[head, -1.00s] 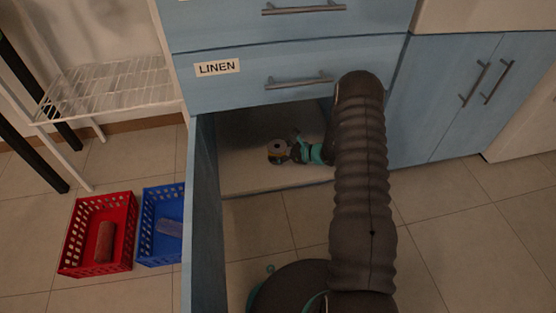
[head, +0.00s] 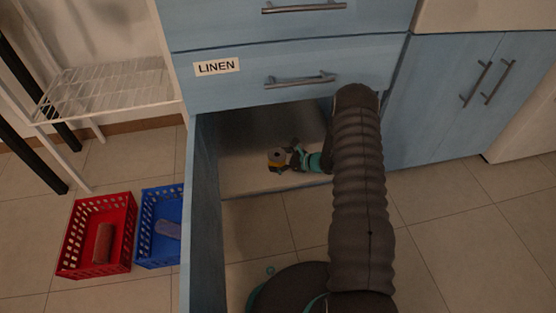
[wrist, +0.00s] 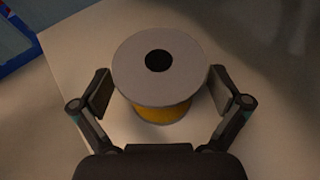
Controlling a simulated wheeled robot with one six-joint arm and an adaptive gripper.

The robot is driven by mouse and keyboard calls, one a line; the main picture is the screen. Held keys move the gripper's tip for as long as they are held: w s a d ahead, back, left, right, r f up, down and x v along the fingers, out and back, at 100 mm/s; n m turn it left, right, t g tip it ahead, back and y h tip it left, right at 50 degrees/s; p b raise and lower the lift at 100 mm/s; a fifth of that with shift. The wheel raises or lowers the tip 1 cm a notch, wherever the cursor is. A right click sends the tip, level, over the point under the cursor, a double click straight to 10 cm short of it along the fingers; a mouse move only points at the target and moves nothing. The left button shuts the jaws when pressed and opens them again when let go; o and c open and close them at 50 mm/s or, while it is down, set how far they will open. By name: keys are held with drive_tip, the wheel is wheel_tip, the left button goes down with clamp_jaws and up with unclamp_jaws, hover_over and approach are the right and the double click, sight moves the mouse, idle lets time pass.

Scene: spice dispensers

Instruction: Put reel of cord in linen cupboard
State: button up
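The reel of cord (head: 277,157) is upright, with a pale round top flange and yellow cord. In the head view it is just inside the open blue cupboard (head: 260,182), over the pale floor near its front edge. The LINEN label (head: 217,67) is on the panel directly above the opening. My gripper (head: 291,156) reaches in from the right.
The cupboard door (head: 202,220) stands open on the left. A red basket (head: 72,240) and a blue basket (head: 150,215), each holding an item, are on the tiles left of it. A white wire rack (head: 110,90) stands behind them. Closed blue doors (head: 465,90) are at right.

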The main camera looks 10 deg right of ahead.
drive_tip(key=shift+r, duration=0.25)
drive_tip(key=p+v, duration=0.1)
drive_tip(key=v, duration=1.1)
